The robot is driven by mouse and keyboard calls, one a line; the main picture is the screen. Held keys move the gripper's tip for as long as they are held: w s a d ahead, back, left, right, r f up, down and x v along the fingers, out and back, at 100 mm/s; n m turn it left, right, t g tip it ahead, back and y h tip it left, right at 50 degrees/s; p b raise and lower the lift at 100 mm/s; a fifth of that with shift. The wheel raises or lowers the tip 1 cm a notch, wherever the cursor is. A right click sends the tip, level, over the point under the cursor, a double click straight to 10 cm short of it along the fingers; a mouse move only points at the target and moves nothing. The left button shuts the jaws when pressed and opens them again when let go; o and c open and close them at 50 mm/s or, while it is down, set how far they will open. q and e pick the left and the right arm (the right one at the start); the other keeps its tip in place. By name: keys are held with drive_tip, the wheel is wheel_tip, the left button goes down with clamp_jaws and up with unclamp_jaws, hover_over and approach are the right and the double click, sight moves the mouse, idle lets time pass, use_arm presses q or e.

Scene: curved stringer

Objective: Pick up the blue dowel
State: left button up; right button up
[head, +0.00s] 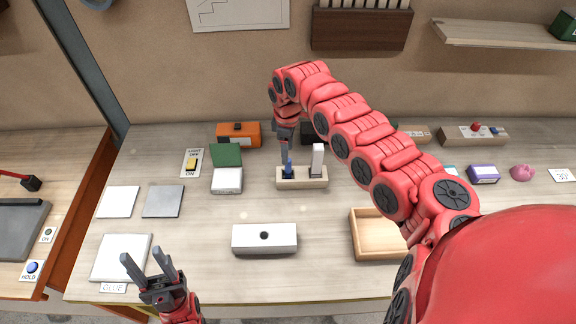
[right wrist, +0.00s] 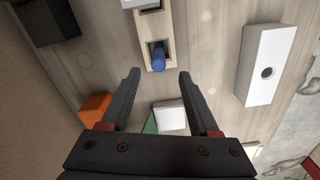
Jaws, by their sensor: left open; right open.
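The blue dowel (head: 289,170) stands upright in the left part of a small wooden holder (head: 302,184). A white block-like piece (head: 317,160) stands in the holder's right part. My right gripper (head: 284,155) is open and hangs pointing down close to the dowel, partly covering it in the head view. In the right wrist view the dowel (right wrist: 158,54) shows ahead of the gap between the open fingers (right wrist: 158,74), with nothing held.
A white block with a round hole (head: 264,239) lies in front of the holder. An open wooden tray (head: 362,245) is right of it. An orange box (head: 237,135) and a green-and-white box (head: 228,178) stand to the left. Bare table lies between the holder and white block.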

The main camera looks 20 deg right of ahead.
sight(288, 170)
drive_tip(key=shift+f, duration=0.25)
drive_tip(key=shift+f+p, duration=0.25)
drive_tip(key=shift+p, duration=0.2)
wheel_tip(288, 170, down, 4)
drive_tip(key=shift+d+f+p, duration=0.1)
drive_tip(key=shift+f+p, duration=0.15)
drive_tip(key=shift+p, duration=0.85)
drive_tip(key=shift+w+f, duration=0.1)
drive_tip(key=shift+f, duration=0.15)
clamp_jaws()
